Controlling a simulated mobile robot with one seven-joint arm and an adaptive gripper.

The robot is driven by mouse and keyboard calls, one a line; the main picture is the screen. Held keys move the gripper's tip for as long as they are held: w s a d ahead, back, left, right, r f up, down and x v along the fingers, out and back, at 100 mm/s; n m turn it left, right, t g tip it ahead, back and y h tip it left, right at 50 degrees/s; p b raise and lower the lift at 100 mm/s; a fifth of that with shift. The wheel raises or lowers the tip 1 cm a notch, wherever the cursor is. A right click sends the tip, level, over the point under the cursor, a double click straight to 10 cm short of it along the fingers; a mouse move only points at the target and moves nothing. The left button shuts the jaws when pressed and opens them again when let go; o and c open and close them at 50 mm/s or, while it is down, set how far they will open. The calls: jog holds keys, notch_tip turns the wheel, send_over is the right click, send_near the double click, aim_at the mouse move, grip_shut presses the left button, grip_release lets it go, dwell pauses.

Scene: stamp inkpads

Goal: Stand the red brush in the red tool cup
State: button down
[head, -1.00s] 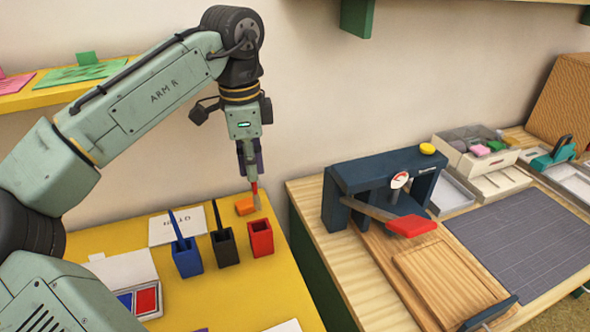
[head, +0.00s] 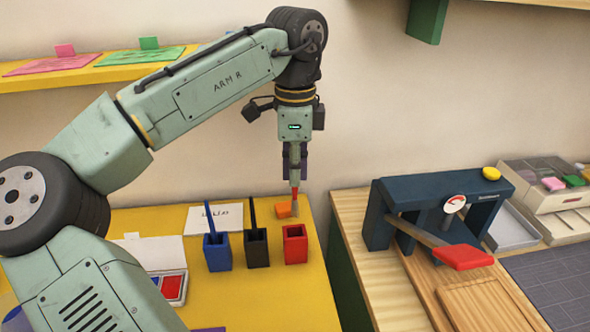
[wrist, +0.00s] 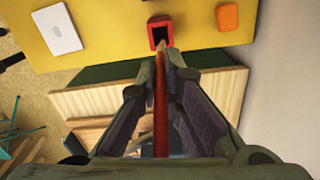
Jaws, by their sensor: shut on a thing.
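My gripper (head: 294,178) points down and is shut on the red brush (head: 295,191). The brush hangs with its pale tip low; its red handle also shows between my fingers in the wrist view (wrist: 161,118). The red tool cup (head: 295,246) stands upright on the yellow table, below the brush in the head view. In the wrist view the brush tip lies just past the fingertips, overlapping the near edge of the red cup (wrist: 153,22) in the picture. The brush appears above and outside the cup; its exact height is unclear. The cup's opening looks empty.
A black cup (head: 257,250) and a blue cup (head: 217,254), each holding a tool, stand left of the red cup. An orange block (head: 283,210) lies behind it. A navy press (head: 440,195) stands on the wooden bench to the right.

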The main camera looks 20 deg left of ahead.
aim_at(295, 200)
jog(key=shift+f+b, duration=1.3)
jog(key=shift+f, duration=0.3)
jog(key=shift+f+b, duration=0.85)
jog(key=shift+f, duration=2.25)
jog(key=c, duration=1.7)
grip_release()
jog(key=shift+o, duration=0.2)
notch_tip(295, 200, up, 12)
